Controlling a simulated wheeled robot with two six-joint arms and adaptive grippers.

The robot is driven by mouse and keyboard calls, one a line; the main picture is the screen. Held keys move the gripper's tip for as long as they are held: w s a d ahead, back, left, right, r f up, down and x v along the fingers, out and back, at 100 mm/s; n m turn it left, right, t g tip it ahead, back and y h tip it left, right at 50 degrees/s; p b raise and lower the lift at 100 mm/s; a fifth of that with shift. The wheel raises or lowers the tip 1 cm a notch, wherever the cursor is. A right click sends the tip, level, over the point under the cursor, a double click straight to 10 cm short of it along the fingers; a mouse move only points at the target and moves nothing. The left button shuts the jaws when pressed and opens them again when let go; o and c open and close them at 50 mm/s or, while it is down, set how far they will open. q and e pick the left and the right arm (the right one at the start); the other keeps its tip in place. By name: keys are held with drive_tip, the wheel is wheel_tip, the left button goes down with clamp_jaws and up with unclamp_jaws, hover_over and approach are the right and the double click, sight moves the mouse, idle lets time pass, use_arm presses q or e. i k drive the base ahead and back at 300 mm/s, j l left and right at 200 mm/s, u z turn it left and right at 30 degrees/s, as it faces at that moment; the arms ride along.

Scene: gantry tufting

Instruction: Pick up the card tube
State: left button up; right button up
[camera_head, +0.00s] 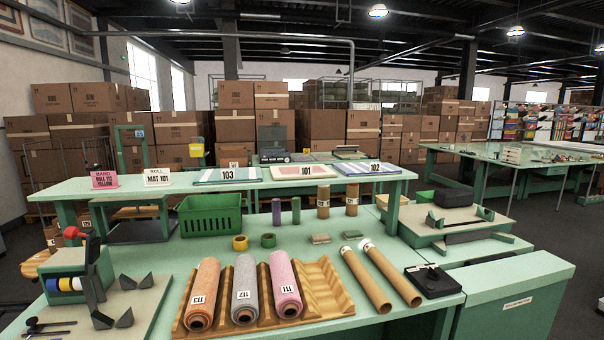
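Two long brown card tubes lie side by side on the green table, right of the wooden cradle. The left card tube (366,281) and the right card tube (393,274) both slant from far left to near right. Each has a whitish far end. They lie close together with a narrow gap between them. Nothing covers them. Neither of my grippers shows in the head view.
A wooden cradle (322,286) holds rolls labelled 113, 112 and 111, with empty grooves beside the tubes. A black device (434,281) stands close right of them. Tape rolls, upright spools and a green basket (210,214) stand behind. A raised shelf runs along the back.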

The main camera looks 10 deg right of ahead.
sight(414, 300)
drive_tip(key=i+z, duration=0.15)
drive_tip(key=z, duration=0.2)
drive_tip(key=i+j+z, duration=0.15)
drive_tip(key=z, duration=0.15)
drive_tip(key=i+j+z, duration=0.15)
drive_tip(key=z, duration=0.2)
